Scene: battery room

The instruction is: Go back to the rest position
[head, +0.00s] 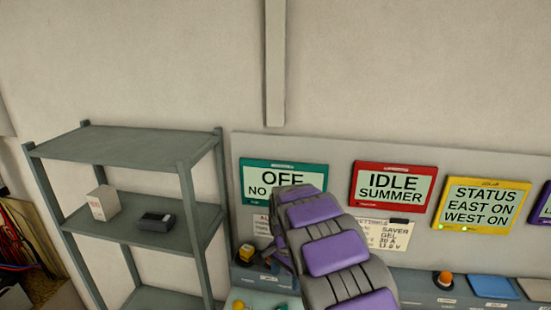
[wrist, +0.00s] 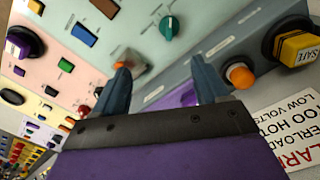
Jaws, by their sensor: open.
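My gripper (wrist: 163,78) is open in the wrist view, with its two dark blue fingers apart and nothing held between them. It hangs over a control panel (wrist: 210,22). An orange button (wrist: 240,76) is just right of the right finger, and a teal knob (wrist: 168,27) lies beyond the fingertips. I cannot tell whether the fingers touch the panel. In the head view my purple and grey arm reaches toward the panel and hides part of it. The gripper's end is mostly hidden there behind the arm.
A grey shelf (head: 125,145) stands left, holding a white box (head: 103,203) and a dark device (head: 156,221). Wall displays include a teal one (head: 260,178), a red one (head: 392,187) and a yellow one (head: 480,207).

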